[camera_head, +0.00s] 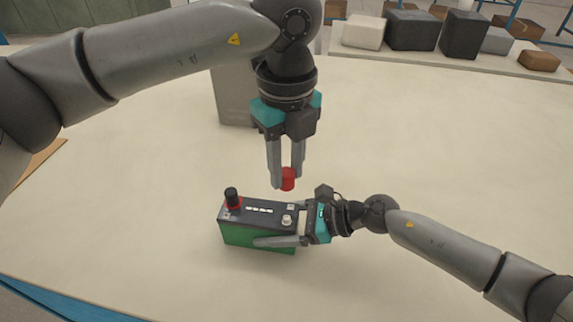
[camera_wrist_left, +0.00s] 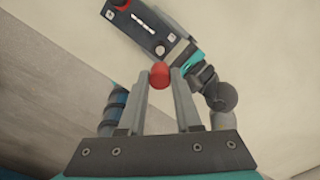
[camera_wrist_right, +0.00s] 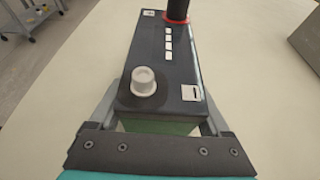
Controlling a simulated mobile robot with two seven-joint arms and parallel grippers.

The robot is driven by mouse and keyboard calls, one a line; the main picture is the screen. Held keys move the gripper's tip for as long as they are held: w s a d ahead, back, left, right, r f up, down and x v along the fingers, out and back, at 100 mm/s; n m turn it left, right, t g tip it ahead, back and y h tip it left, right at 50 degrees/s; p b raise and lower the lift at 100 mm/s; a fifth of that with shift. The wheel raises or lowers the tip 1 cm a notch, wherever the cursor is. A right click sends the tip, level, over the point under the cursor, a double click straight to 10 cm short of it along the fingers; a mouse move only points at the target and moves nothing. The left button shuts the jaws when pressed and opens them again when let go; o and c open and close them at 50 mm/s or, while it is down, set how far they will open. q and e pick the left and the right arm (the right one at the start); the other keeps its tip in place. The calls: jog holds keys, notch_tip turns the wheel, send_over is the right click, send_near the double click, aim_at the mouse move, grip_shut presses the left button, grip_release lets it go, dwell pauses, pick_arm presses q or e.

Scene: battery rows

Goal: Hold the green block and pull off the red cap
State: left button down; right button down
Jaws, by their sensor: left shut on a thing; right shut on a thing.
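The green block (camera_head: 240,236) is a battery-like box with a dark top, standing upright on the pale table. A black post with a red ring (camera_head: 232,197) stands at its left end and a bare white post (camera_head: 287,220) at its right end. My right gripper (camera_head: 289,226) is shut on the block from the right, one finger along each side; the right wrist view shows the white post (camera_wrist_right: 144,82) close up. My left gripper (camera_head: 286,178) is shut on the red cap (camera_head: 288,180), held in the air above the block's right end. The cap also shows in the left wrist view (camera_wrist_left: 159,76).
A grey box-like object (camera_head: 233,100) stands on the table behind the block, partly hidden by my left arm. Several dark, white and brown boxes (camera_head: 411,30) line a shelf at the back right. The table (camera_head: 430,140) is clear around the block.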

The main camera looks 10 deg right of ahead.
aim_at(286, 171)
pick_arm(q)
jog(key=shift+r, duration=0.65)
jog(key=shift+r, duration=2.4)
pick_arm(e)
grip_release()
jog(key=v, duration=1.1)
jog(key=shift+f, duration=0.1)
jog(key=shift+s+d+r, duration=0.15)
jog(key=shift+d+r, duration=0.1)
jog(key=shift+d, duration=0.2)
pick_arm(q)
jog(key=shift+r, duration=0.1)
pick_arm(e)
jog(key=shift+r, duration=0.1)
